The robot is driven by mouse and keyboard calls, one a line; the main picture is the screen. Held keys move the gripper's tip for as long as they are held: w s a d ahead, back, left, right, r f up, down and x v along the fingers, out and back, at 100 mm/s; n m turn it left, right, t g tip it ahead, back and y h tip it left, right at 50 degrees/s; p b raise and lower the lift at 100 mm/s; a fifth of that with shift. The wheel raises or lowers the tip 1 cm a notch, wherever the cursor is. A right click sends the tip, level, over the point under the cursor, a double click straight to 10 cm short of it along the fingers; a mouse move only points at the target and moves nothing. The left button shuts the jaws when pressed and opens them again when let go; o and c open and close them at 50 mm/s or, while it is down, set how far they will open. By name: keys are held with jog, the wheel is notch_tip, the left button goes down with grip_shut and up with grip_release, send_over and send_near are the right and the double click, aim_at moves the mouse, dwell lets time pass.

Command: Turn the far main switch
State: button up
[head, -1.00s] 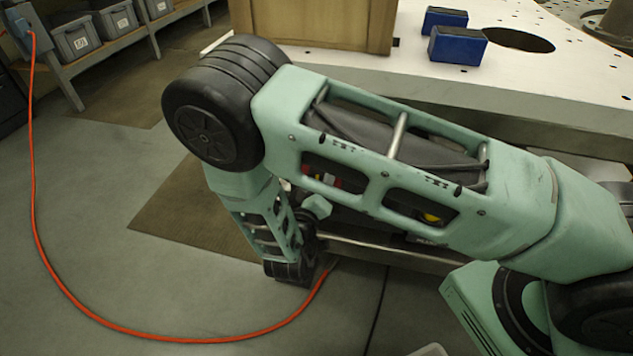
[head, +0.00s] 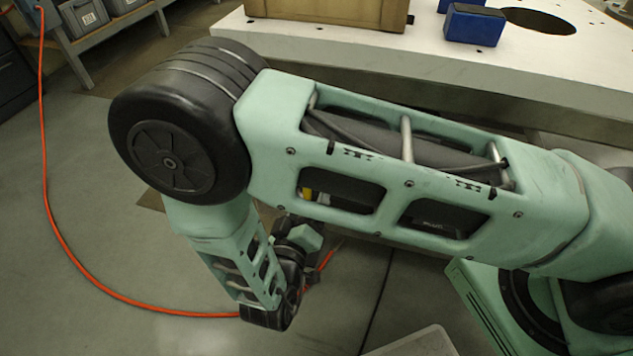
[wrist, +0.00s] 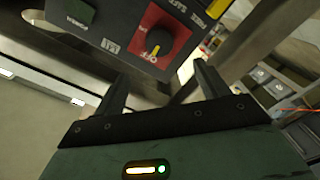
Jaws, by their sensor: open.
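In the wrist view a black rotary switch knob (wrist: 158,43) sits on a red plate (wrist: 176,22) on a dark panel (wrist: 115,25). A yellow mark shows at the knob's lower end. Small white lettering lies around it, partly unreadable. My gripper (wrist: 161,73) is open and empty, its two dark fingers apart, below the knob in the picture and not visibly touching it. I cannot tell from this view whether this is the far switch. In the head view my own arm hides the panel and the finger tips are not clear.
A green part (wrist: 76,12) sits on the panel's left. A white table (head: 330,45) carries a wooden box (head: 335,12) and a blue block (head: 473,25). An orange cable (head: 65,240) runs over the floor. Shelves with grey bins (head: 85,17) stand at the back left.

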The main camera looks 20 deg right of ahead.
jog(key=shift+v, duration=2.35)
jog(key=w+a+r+m+g+y, duration=0.1)
jog(key=w+a+r+g+y, duration=0.1)
jog(key=w+a+g+y, duration=0.35)
jog(key=s+a+r+n+g+y, duration=0.2)
jog(key=s+a+r+g+y, duration=0.15)
jog(key=a+r+y, duration=0.45)
jog(key=s+d+r+n+g+h+p, duration=0.1)
jog(key=s+d+r+n+g, duration=0.15)
jog(key=s+d+r, duration=0.55)
jog(key=s+d+r+n+g+h, duration=0.25)
jog(key=s+d, duration=0.35)
jog(key=d, duration=0.4)
notch_tip(320, 180, up, 14)
jog(key=y+p, duration=0.1)
jog(key=p, duration=1.2)
jog(key=shift+p, duration=0.3)
